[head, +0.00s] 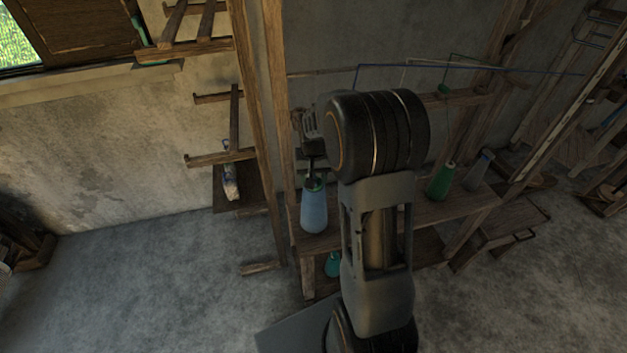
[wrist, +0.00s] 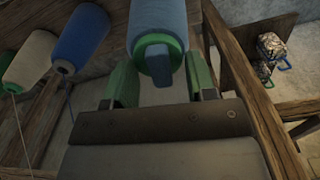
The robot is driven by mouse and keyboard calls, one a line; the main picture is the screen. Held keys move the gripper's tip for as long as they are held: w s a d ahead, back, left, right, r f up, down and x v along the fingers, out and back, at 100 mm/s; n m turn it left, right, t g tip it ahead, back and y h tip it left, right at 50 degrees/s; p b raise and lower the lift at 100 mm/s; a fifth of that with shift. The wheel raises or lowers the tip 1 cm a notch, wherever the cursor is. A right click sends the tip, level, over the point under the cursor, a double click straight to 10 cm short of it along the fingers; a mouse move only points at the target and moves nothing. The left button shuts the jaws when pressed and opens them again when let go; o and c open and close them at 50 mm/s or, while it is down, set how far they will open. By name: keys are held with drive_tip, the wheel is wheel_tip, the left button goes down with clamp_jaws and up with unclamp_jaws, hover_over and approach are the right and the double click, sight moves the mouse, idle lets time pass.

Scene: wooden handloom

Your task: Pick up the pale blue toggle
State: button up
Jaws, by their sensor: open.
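A pale blue cone (head: 314,211) stands upright on the wooden shelf in the head view, with a green ring near its narrow top. In the wrist view the cone (wrist: 158,20) shows at top centre, and a small blue-grey tab, which looks like the pale blue toggle (wrist: 155,66), sticks out from its green-ringed end. My gripper (head: 314,174) is just above the cone's top. In the wrist view my gripper (wrist: 160,72) is open, one finger on each side of the tab, with gaps visible. In the head view the tab is too small to tell.
A green cone (head: 440,181) and a grey cone (head: 478,171) stand on the shelf (head: 423,209) to the right. A wooden post (head: 276,110) rises close to the left of my gripper. A white cone (wrist: 30,58) and a blue cone (wrist: 80,38) show left in the wrist view.

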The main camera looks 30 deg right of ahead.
drive_tip(key=shift+s+f, duration=0.25)
drive_tip(key=shift+f, duration=0.35)
drive_tip(key=shift+c, duration=0.5)
clamp_jaws()
drive_tip(key=shift+a, duration=0.15)
drive_tip(key=shift+w+r, duration=0.15)
drive_tip(key=shift+r, duration=0.45)
wheel_tip(320, 180, up, 3)
drive_tip(key=shift+a+f, duration=0.15)
drive_tip(key=s+a+r, duration=0.6)
drive_tip(key=s+r, duration=0.3)
drive_tip(key=s, duration=0.3)
drive_tip(key=shift+a+r, duration=0.15)
drive_tip(key=shift+r, duration=0.05)
